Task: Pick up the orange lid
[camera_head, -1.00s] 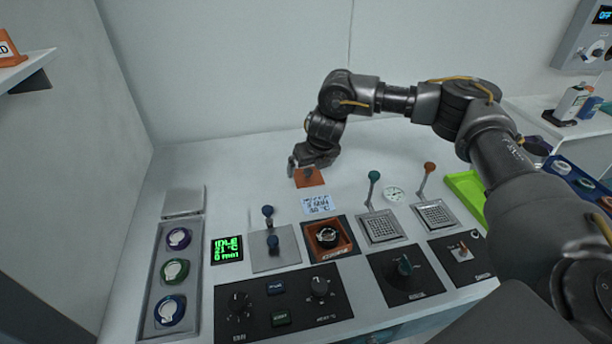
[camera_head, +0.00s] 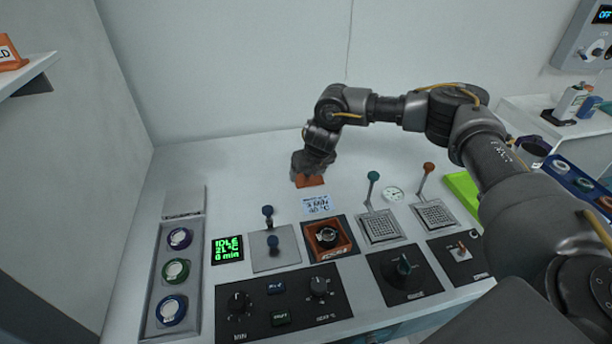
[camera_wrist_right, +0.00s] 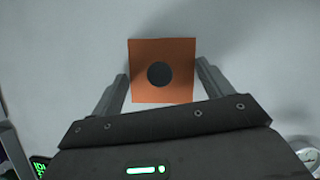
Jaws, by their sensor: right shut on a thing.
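The orange lid (camera_head: 310,182) is a flat square plate at the back of the white worktop, behind the small printed label. In the right wrist view the lid (camera_wrist_right: 143,52) shows whole, with a dark round knob (camera_wrist_right: 160,74) at its middle. My right gripper (camera_head: 311,173) points down at the lid and hides its knob in the head view. In the wrist view the fingers of the right gripper (camera_wrist_right: 162,78) stand on either side of the lid, and it is shut on the lid. I cannot tell any clear gap between lid and worktop. My left gripper is not in view.
A lime tray (camera_head: 463,187) lies right. The worktop left of the lid is clear.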

